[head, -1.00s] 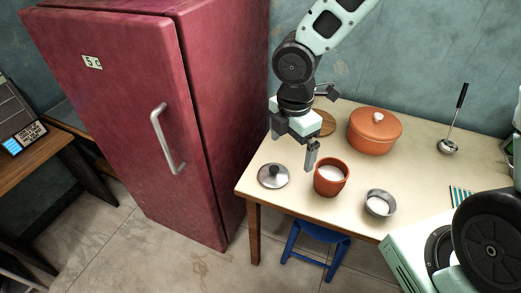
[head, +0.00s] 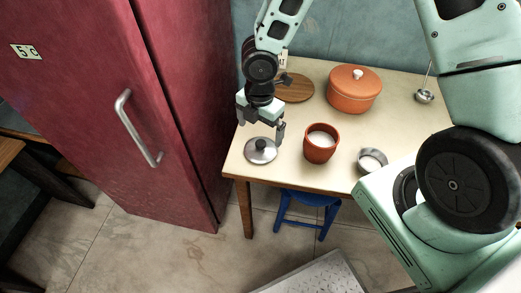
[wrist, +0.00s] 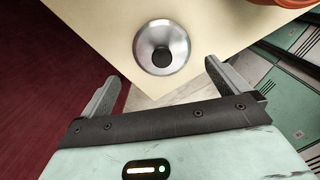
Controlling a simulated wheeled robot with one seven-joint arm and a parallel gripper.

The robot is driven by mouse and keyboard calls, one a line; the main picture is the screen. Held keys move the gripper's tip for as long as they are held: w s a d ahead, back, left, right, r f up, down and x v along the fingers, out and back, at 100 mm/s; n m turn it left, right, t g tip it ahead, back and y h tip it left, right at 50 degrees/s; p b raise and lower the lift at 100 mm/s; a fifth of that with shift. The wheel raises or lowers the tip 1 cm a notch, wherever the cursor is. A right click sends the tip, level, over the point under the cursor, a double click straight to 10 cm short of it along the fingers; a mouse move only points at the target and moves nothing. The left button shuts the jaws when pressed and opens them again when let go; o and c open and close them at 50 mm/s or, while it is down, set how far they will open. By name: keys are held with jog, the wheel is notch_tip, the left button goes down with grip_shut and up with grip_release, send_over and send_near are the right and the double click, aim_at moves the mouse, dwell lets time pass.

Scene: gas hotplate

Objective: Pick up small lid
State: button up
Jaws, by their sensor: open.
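The small lid (head: 261,151) is a round silver metal lid with a dark knob. It lies flat near the front left corner of the table. In the wrist view the lid (wrist: 150,47) lies ahead of my fingers, roughly midway between them. My gripper (head: 262,133) is open and empty, above and slightly behind the lid. In the wrist view my gripper (wrist: 160,83) shows both fingers spread wide, with nothing between them. The fingers do not touch the lid.
An orange clay pot (head: 321,143) with white contents stands right of the lid, beside a small metal bowl (head: 371,161). A lidded orange casserole (head: 353,90) and a round wooden board (head: 294,88) are farther back. The red fridge (head: 150,110) stands close on the left.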

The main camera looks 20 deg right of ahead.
aim_at(261, 143)
notch_tip(261, 143, down, 7)
jog(key=shift+s+r+b, duration=0.1)
jog(key=shift+b, duration=0.5)
jog(key=c, duration=0.7)
